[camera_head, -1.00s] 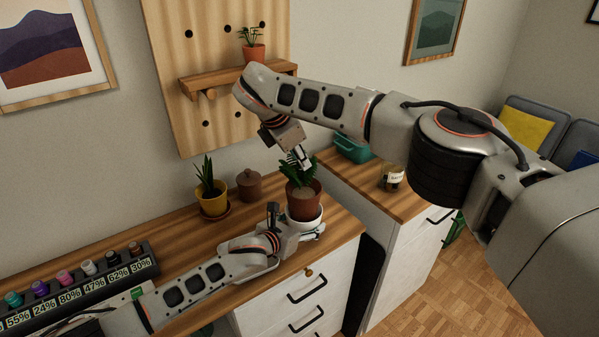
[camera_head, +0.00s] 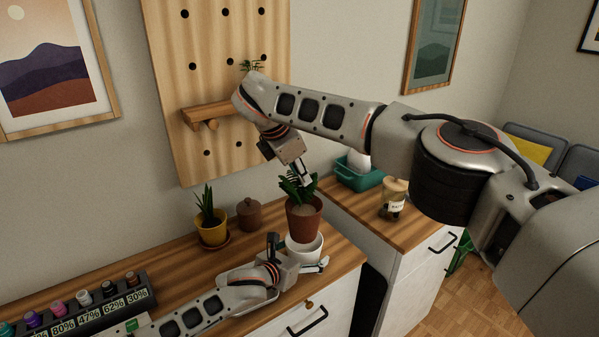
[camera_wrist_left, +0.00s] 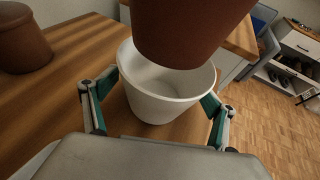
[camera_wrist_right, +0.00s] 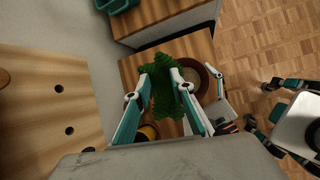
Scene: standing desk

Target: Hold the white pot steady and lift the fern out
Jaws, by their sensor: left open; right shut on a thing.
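The fern (camera_head: 296,187) stands upright in a terracotta pot (camera_head: 304,219). My right gripper (camera_head: 303,174) is shut on the fern from above; its fingers flank the green leaves (camera_wrist_right: 166,88) in the right wrist view. The white pot (camera_head: 305,250) stands on the wooden desk directly below the terracotta pot. In the left wrist view, the white pot's inside (camera_wrist_left: 165,82) shows under the terracotta pot (camera_wrist_left: 185,28); whether its base fully clears the rim is unclear. My left gripper (camera_wrist_left: 157,108) is open, with one finger on each side of the white pot.
A yellow pot with a spiky plant (camera_head: 211,228) and a lidded brown jar (camera_head: 250,214) stand left of the white pot. A rack of coloured bottles (camera_head: 85,312) is at the lower left. A teal bin (camera_head: 357,176) and a labelled jar (camera_head: 394,198) stand on the cabinet at right.

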